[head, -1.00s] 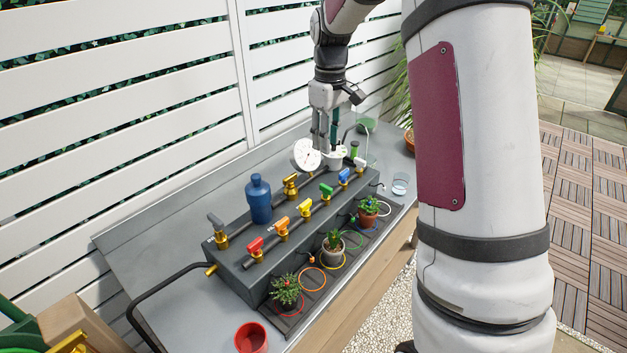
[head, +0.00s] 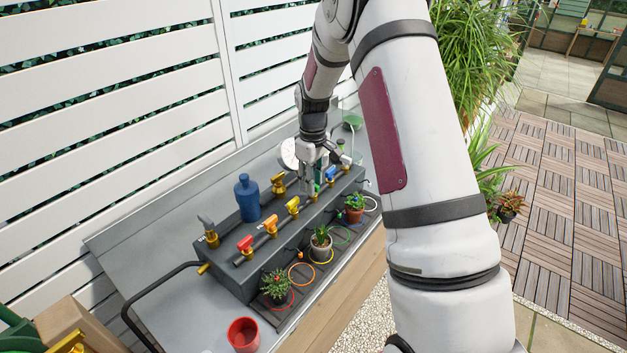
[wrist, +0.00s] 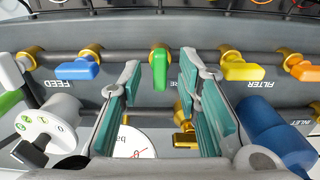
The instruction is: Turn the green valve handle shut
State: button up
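The green valve handle (wrist: 160,68) sits on a brass fitting on the pipe in the middle of the wrist view. It points straight down in that picture, crosswise to the pipe. My gripper (wrist: 160,77) is open, with a teal-padded finger to the left and to the right of the handle. Gaps show on both sides, and I see no contact. In the head view my gripper (head: 315,186) points down over the valve row between the yellow and blue handles, and it largely hides the green handle.
The blue handle (wrist: 77,70) and yellow handle (wrist: 243,71) flank the green one. A brass rear valve (wrist: 184,140), a white gauge (wrist: 134,143) and a blue bottle (head: 247,198) stand behind the row. Potted plants (head: 320,245) line the front. A red cup (head: 243,335) is front left.

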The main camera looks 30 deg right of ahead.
jog(key=shift+f, duration=0.1)
grip_shut()
jog(key=shift+m, duration=0.3)
jog(key=m+b, duration=0.1)
jog(key=m, duration=0.1)
jog(key=shift+m, duration=0.4)
jog(key=m+b, duration=0.1)
jog(key=m, duration=0.2)
jog(key=shift+m, duration=0.3)
jog(key=m+b, duration=0.2)
jog(key=m, duration=0.8)
jog(key=shift+m+b, duration=0.3)
jog(key=shift+m, duration=0.1)
